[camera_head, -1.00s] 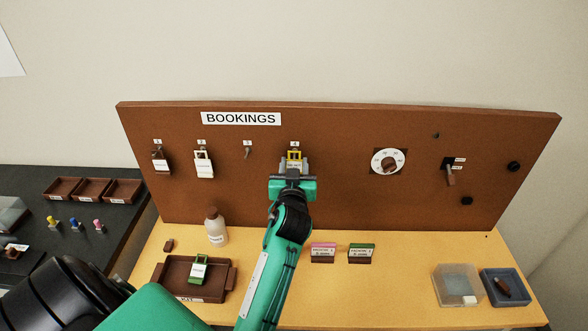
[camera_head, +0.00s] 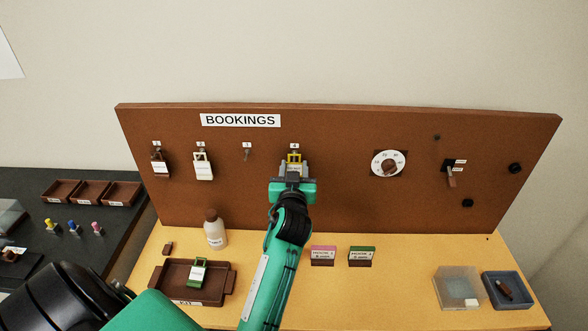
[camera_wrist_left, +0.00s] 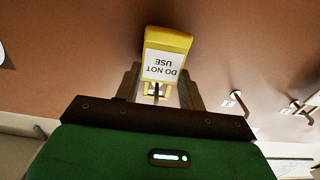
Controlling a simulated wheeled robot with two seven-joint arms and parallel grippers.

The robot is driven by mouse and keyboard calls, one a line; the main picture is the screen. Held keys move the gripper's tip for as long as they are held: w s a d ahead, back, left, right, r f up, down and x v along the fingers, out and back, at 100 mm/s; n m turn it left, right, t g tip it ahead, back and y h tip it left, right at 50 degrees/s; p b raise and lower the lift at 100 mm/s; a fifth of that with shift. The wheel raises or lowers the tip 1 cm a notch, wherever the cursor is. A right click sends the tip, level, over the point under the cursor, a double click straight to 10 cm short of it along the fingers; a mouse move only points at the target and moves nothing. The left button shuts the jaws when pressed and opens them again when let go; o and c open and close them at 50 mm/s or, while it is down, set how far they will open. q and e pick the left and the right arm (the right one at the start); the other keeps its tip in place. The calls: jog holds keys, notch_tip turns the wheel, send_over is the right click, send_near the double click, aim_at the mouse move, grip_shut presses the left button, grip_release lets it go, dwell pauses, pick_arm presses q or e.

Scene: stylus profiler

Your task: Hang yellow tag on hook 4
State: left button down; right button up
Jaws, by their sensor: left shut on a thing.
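The yellow tag (camera_head: 294,159) is up at the board below the fourth numbered label. In the left wrist view the yellow tag (camera_wrist_left: 168,40) appears upside down, its white label reading "DO NOT USE". My left gripper (camera_head: 292,172) is shut on it, with a finger on each side of the tag (camera_wrist_left: 160,85). Hook 4 is mostly hidden by the tag and gripper; a small metal part shows by the tag's loop in the wrist view. I cannot tell whether the loop is over the hook. My right gripper is not in view.
A dial (camera_head: 399,158) is on the board to the right. Below stand a bottle (camera_head: 215,232), a brown tray (camera_head: 228,283) with a green tag, and two small card blocks.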

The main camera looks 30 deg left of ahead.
pick_arm(q)
jog(key=c, duration=0.7)
grip_release()
jog(key=shift+c, duration=0.2)
jog(key=shift+c, duration=0.5)
